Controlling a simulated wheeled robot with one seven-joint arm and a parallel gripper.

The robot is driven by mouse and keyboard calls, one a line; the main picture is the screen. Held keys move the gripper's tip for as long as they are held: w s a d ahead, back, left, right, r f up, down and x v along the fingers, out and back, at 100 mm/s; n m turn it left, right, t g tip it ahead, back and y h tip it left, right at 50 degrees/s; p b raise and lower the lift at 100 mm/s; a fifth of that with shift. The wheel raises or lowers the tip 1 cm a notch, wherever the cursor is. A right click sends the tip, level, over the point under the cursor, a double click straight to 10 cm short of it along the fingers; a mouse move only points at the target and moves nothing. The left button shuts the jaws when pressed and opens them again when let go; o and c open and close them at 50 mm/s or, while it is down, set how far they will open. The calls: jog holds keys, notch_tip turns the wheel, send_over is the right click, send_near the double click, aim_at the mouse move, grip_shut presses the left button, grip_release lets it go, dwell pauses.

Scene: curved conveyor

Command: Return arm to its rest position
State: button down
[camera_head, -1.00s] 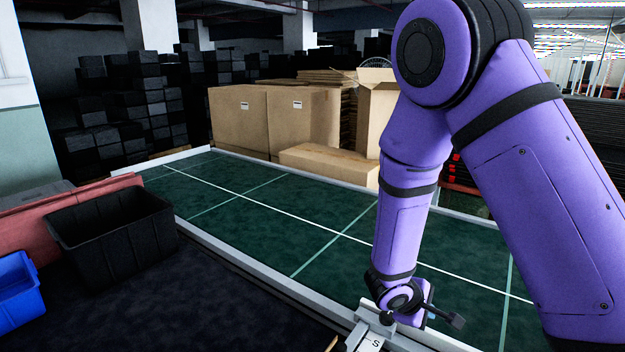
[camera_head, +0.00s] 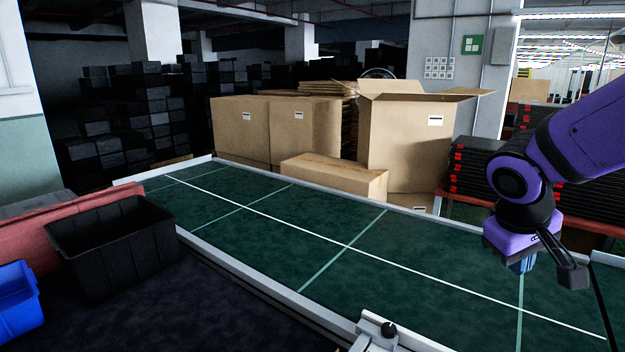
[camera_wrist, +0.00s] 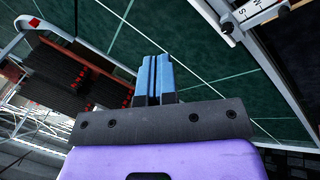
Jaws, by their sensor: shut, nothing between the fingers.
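My purple arm is at the right side of the head view, with my gripper (camera_head: 522,263) hanging above the right part of the green conveyor (camera_head: 262,236). In the wrist view my gripper (camera_wrist: 155,78) shows its blue fingers side by side, shut and empty. Green conveyor surface with pale lines lies behind the fingers there. Part of the arm is cut off by the right edge of the head view.
A black bin (camera_head: 118,262) and a blue bin (camera_head: 18,300) stand at the left. Cardboard boxes (camera_head: 335,178) stand behind the conveyor, and stacked black trays with red marks (camera_head: 470,170) stand at the right. A metal fixture (camera_head: 378,335) sits on the near rail.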

jog(key=s+a+r+m+t+y, duration=0.2)
jog(key=s+r+t+y, duration=0.1)
jog(key=s+r, duration=0.6)
jog(key=s, duration=0.2)
jog(key=shift+s+y, duration=0.3)
jog(key=shift+y, duration=0.1)
